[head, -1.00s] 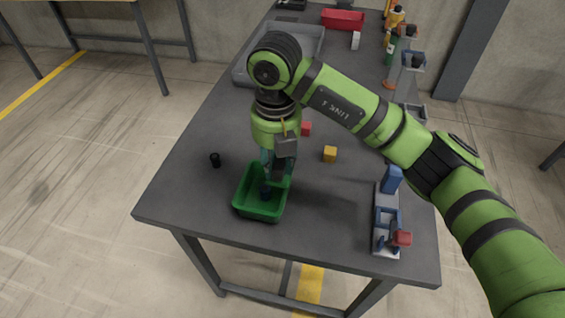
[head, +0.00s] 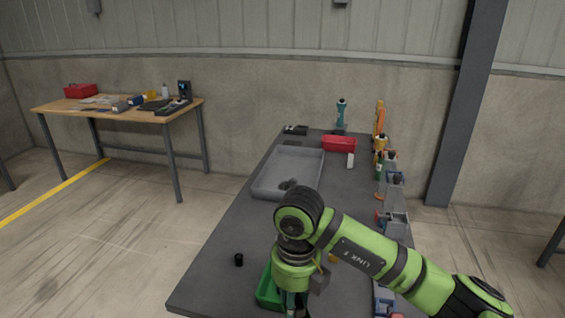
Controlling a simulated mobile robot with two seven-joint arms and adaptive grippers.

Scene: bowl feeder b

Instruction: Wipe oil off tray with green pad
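I cannot pick out a green pad. My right arm comes in from the right and bends down over the front of the table. My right gripper (head: 293,308) points down at a green bin (head: 266,290), at the bottom edge of the picture. Its fingertips are cut off or hidden, so its opening does not show. My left gripper is out of view.
A black cylinder (head: 239,260) stands left of the bin. Bottles and blue-grey fixtures (head: 394,224) line the right edge. A wooden bench (head: 120,112) stands far left.

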